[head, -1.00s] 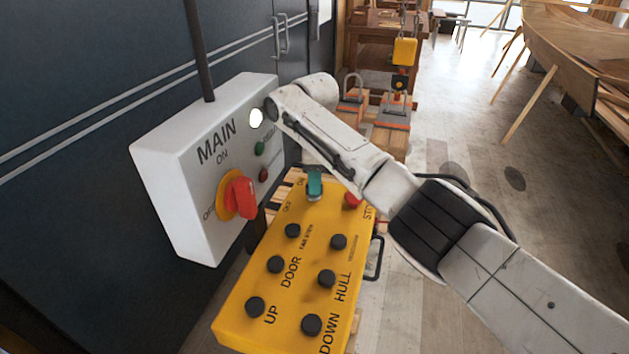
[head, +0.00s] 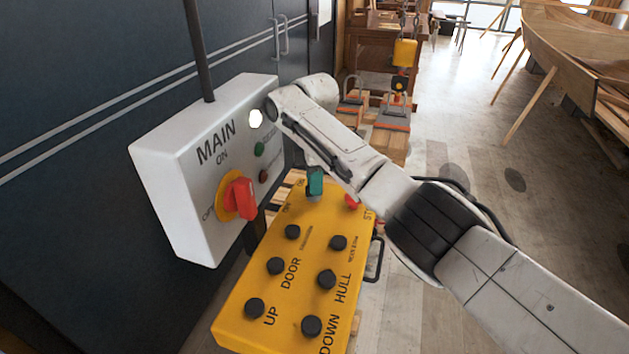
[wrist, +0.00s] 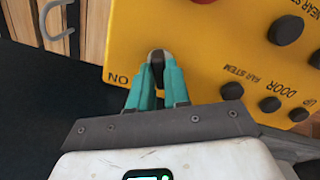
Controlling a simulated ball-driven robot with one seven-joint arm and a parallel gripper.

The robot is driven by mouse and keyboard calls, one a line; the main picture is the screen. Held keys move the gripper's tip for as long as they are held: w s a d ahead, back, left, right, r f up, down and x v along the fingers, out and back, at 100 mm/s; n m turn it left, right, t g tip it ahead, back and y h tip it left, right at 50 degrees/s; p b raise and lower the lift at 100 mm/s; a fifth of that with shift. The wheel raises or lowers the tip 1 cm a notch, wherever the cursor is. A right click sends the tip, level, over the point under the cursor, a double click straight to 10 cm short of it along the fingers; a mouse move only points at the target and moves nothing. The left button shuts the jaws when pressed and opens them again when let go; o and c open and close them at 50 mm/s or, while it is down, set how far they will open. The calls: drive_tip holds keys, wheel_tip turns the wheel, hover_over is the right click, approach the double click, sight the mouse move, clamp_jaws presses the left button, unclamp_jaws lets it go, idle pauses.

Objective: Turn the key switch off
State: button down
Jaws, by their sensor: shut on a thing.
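The yellow control box (head: 262,309) carries black buttons, and the key switch is at its far left corner, beside the ON and OFF labels. In the wrist view the dark key switch (wrist: 157,72) sits between the teal fingers of my gripper (wrist: 158,62), which is shut on it. An upside-down ON label is just left of it. In the head view my gripper (head: 315,186) is down at that corner, and its fingers and wrist hide the key switch. The OFF label is hidden in the wrist view, and I cannot tell the key's exact angle.
A white MAIN switch box (head: 168,163) with a red rotary handle (head: 241,198) stands close on the left, against dark doors. A red stop button (head: 352,201) is beside my wrist. Wooden blocks and a yellow hoist (head: 404,53) are behind. A wooden hull (head: 570,50) is at right.

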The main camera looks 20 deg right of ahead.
drive_tip(key=c, duration=1.1)
unclamp_jaws()
wheel_tip(320, 180, up, 11)
drive_tip(key=shift+f+b, duration=0.1)
drive_tip(key=shift+b, duration=0.75)
